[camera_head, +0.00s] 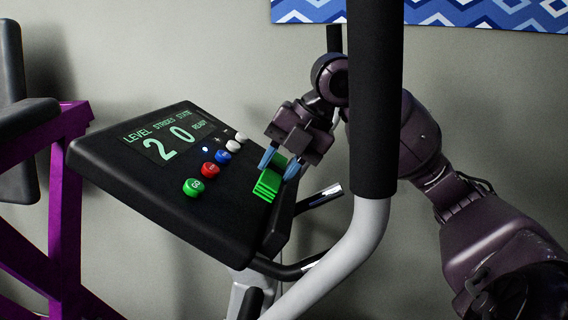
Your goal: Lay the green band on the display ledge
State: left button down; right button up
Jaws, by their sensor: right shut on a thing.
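The green band (267,186) is a small striped, folded-looking strip at the right part of the black console. My right gripper (279,164), with blue fingertips, is shut on its upper end from above. The band's lower end shows against the console face; I cannot tell whether it touches it. The console (150,193) is tilted and carries a lit display (170,136) reading LEVEL, STRIDES, STATE, 2, 0, READY. I cannot make out a separate ledge. My left gripper is not in view.
Green (194,187), red (210,170), blue (222,156) and white (233,145) buttons sit left of the band. A thick upright black handle (375,100) stands in front of my right arm. A purple frame (62,215) is at the left.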

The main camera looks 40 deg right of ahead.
jog(key=shift+x, duration=1.9)
jog(key=o, duration=1)
jog(key=shift+w+a+f, duration=0.1)
jog(key=v, duration=1.1)
